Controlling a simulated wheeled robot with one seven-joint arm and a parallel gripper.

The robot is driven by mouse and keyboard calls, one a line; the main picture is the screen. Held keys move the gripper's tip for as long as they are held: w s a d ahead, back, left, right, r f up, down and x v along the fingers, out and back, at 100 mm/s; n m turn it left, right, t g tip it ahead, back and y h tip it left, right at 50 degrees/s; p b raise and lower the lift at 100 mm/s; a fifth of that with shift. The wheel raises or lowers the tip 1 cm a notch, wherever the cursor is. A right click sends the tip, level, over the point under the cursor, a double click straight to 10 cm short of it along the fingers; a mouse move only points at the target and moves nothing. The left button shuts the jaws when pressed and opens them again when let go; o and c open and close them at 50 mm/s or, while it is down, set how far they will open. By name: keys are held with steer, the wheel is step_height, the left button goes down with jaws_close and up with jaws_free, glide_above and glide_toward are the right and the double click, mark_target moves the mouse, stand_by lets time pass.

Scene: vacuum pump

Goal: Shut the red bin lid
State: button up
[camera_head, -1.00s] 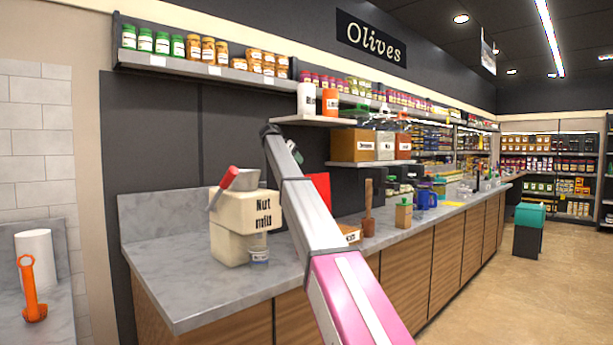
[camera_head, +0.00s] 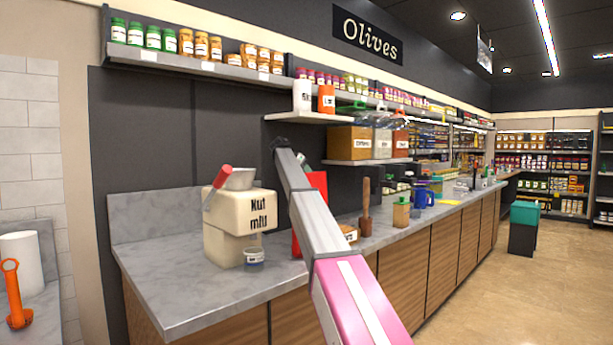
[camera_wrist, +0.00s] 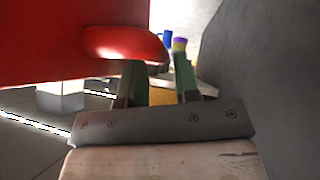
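The red bin stands on the counter, mostly hidden behind my arm in the head view. A flat red panel (camera_head: 318,186), which looks like its raised lid, stands up behind the arm. A strip of red body (camera_head: 296,244) shows lower down. In the wrist view a large red surface (camera_wrist: 60,45) with a rounded edge fills the upper left, close to the fingers. My gripper (camera_wrist: 160,75) has its two fingers apart with nothing held between them. The left finger is partly covered by the red edge; contact cannot be told. The head view does not show the fingers clearly.
Left of the bin stands a cream nut mill (camera_head: 237,228) with a small labelled jar (camera_head: 254,257). To the right are a wooden pestle (camera_head: 366,205) and a green-topped jar (camera_head: 401,213). A shelf with boxes (camera_head: 349,143) hangs above. The counter's left end (camera_head: 165,285) is clear.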

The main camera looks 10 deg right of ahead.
steer(key=shift+w+d+f, duration=0.15)
steer(key=shift+d+f, duration=0.25)
jaws_close()
steer(key=s+d+f+m+t+y, duration=0.2)
steer(key=s+d+m+t+y, duration=0.3)
steer(key=s+d, duration=0.6)
steer(key=shift+s+d+f+m+t+y, duration=0.2)
steer(key=shift+s+d+f+m+t, duration=0.4)
steer(key=shift+s+f+t, duration=1.25)
steer(key=shift+s+d+f+m+t+y, duration=0.2)
steer(key=shift+s+d+f+m+t, duration=0.3)
steer(key=shift+s+f, duration=1.5)
steer(key=shift+s+d+f+m+t+y, duration=0.3)
steer(key=shift+s+d+f+t, duration=0.75)
steer(key=shift+f, duration=1.95)
steer(key=shift+w+a, duration=0.15)
steer(key=shift+a, duration=0.1)
